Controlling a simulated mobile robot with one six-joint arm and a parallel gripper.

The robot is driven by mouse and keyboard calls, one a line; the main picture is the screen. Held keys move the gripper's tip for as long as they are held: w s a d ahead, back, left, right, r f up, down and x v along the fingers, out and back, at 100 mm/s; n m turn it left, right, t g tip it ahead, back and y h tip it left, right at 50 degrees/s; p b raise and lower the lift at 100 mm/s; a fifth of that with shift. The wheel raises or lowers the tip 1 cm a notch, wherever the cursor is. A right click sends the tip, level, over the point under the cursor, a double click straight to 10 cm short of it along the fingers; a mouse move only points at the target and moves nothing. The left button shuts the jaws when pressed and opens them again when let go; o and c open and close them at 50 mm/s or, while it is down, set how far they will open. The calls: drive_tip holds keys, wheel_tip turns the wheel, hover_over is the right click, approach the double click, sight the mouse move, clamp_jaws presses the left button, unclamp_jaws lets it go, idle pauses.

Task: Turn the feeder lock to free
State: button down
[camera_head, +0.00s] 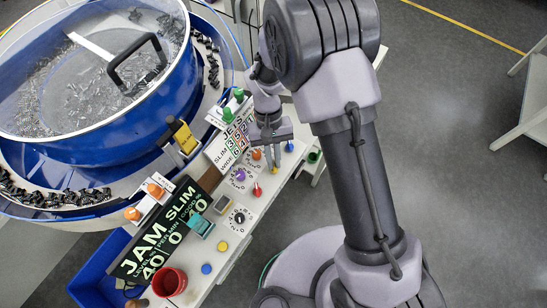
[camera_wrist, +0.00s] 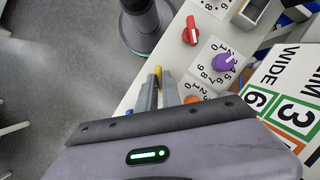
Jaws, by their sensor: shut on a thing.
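My gripper (camera_head: 272,157) reaches down over the white control panel, and in the wrist view (camera_wrist: 158,92) its two fingers are close together. It is shut on a small yellow piece (camera_wrist: 158,72), whose end sticks out between the fingertips. Most of this piece is hidden by the fingers, and I cannot read any lock marking on it. A red pointer knob (camera_wrist: 190,31) stands apart from the fingers, and a purple knob (camera_wrist: 226,61) sits on a numbered dial. An orange knob (camera_wrist: 192,99) is close beside the fingers.
The panel (camera_head: 230,242) also carries a blue knob (camera_head: 289,146), a black dial knob (camera_head: 239,217) and a teal block (camera_head: 201,225). A red cup (camera_head: 169,282) stands at its near end. The large blue bowl (camera_head: 120,140) is left.

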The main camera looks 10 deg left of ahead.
drive_tip(key=c, duration=1.5)
unclamp_jaws()
drive_tip(key=p+v, duration=0.4)
drive_tip(key=v, duration=1.3)
drive_tip(key=shift+w+r, duration=0.15)
